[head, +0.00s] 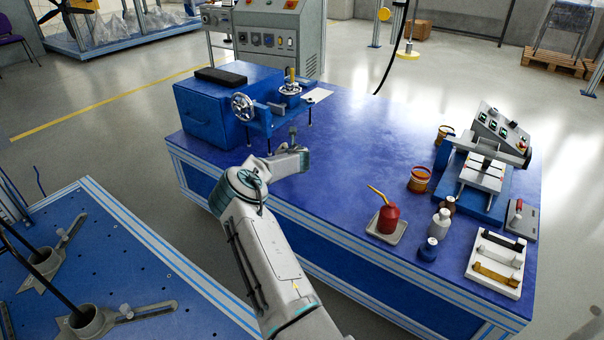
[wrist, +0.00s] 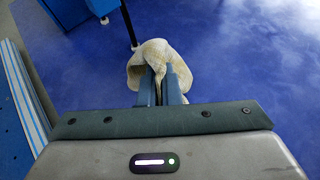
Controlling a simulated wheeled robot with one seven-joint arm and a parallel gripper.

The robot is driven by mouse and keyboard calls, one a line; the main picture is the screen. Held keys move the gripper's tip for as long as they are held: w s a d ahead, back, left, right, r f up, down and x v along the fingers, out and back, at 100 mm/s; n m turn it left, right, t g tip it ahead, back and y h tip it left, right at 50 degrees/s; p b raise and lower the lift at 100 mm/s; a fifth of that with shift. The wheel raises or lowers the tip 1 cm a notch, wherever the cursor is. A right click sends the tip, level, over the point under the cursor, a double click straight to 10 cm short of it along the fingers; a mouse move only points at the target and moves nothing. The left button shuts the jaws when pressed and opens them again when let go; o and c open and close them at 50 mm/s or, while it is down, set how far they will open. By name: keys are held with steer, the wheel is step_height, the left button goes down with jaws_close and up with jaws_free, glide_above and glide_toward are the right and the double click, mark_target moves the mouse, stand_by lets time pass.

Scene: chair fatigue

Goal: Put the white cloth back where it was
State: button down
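The white cloth (wrist: 150,55) is bunched up at the fingertips in the wrist view, a fold of it pinched between the two blue fingers. My gripper (wrist: 163,82) is shut on this fold. The rest of the cloth bulges out ahead of the fingers and to their left, over the blue table top. I cannot tell whether its underside touches the table. In the head view my gripper (head: 293,137) is small, close to the blue vise-like device, and I cannot make out the cloth there.
The blue workbench (head: 345,140) holds a blue box (head: 212,110) and a vise-like device with a handwheel (head: 243,107) by my gripper. A dark leg (wrist: 129,24) stands just beyond the cloth. A red oil can (head: 388,218) and bottles stand right. The bench middle is clear.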

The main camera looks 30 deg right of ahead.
mark_target(315, 180)
steer(key=s+d+f, duration=0.2)
steer(key=s, duration=0.1)
steer(key=s+d+f, duration=0.1)
steer(key=s+d, duration=0.1)
steer(key=s, duration=0.2)
steer(key=s+d+f, duration=0.2)
steer(key=s, duration=0.1)
steer(key=shift+s+f, duration=0.2)
steer(key=shift+f, duration=0.1)
steer(key=c, duration=1.2)
jaws_free()
